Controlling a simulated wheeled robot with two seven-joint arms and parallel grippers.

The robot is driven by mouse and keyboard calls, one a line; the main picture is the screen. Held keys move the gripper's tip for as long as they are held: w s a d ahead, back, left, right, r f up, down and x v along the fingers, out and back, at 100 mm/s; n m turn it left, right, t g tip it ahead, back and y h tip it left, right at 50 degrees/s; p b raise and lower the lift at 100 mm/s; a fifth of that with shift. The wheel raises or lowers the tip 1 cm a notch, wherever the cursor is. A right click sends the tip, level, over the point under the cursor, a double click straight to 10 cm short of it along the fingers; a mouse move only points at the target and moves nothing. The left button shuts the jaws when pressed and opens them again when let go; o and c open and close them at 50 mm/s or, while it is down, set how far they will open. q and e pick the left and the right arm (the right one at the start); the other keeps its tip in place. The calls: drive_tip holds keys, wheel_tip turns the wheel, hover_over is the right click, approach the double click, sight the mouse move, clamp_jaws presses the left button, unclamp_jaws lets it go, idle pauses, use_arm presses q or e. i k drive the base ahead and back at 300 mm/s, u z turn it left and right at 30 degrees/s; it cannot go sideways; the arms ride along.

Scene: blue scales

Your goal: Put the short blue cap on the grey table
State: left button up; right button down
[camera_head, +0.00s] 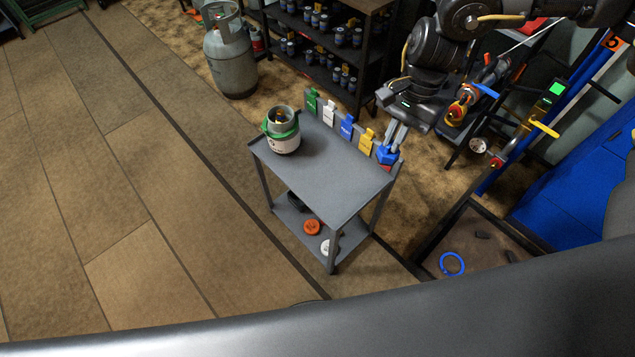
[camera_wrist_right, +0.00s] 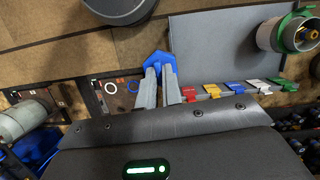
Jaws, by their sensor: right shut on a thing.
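My right gripper (camera_head: 392,146) comes in from the upper right and is shut on the short blue cap (camera_head: 386,157). In the right wrist view the cap (camera_wrist_right: 158,60) is between the fingertips (camera_wrist_right: 158,78), at the side edge of the grey table (camera_wrist_right: 215,45). In the head view the cap is by the back right corner of the grey table (camera_head: 335,175). I cannot tell whether it touches the table. My left gripper is not in view.
A grey canister with a green collar (camera_head: 283,138) stands on the table's left part. Several coloured tags, including a yellow tag (camera_head: 366,142), line the back edge. A lower shelf holds an orange disc (camera_head: 312,227). The table's middle and front are clear.

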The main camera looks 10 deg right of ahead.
sight(343, 202)
drive_tip(key=k, duration=0.1)
drive_tip(key=u, duration=1.5)
drive_tip(key=i, duration=1.8)
drive_tip(key=z, duration=2.75)
